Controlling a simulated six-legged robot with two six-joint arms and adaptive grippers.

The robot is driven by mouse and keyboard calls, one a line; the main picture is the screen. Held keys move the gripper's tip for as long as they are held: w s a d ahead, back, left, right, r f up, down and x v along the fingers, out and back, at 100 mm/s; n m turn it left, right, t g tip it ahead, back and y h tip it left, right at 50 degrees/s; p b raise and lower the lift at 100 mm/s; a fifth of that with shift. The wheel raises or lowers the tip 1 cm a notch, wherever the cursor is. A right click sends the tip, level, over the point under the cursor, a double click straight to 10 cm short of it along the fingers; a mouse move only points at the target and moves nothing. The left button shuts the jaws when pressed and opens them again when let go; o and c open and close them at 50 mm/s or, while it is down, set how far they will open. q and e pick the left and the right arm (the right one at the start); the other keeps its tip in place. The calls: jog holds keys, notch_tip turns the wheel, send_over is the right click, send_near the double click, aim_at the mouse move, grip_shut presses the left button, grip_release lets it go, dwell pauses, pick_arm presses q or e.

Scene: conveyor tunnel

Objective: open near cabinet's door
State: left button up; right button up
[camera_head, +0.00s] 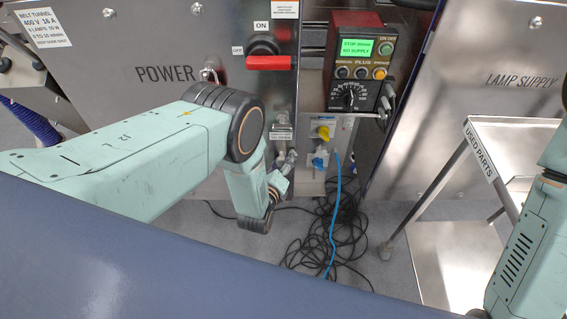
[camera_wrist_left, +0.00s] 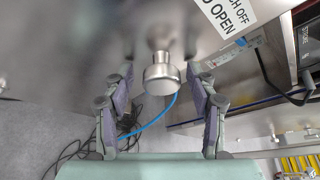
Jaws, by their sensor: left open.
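The near cabinet's metal door (camera_head: 180,75), marked POWER, stands in the upper left of the head view and looks shut. A round metal knob (camera_wrist_left: 159,75) sticks out from its surface in the left wrist view, below a white label (camera_wrist_left: 228,14) partly reading "OPEN". My left gripper (camera_wrist_left: 158,100) is open, its fingers on either side of the knob with visible gaps. In the head view my left gripper (camera_head: 283,170) is small and partly hidden by its wrist, under the label near the door's right edge. My right gripper is out of view.
The red switch handle (camera_head: 270,62) lies horizontal, toward OFF. A control box (camera_head: 360,60) with a green screen hangs right of the door. Black cables (camera_head: 315,240) and a blue cable (camera_head: 337,210) lie on the floor. A metal cart (camera_head: 460,240) stands at right.

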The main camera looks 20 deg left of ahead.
pick_arm(q)
jog(key=shift+d, duration=0.15)
jog(key=shift+c, duration=1.3)
grip_shut()
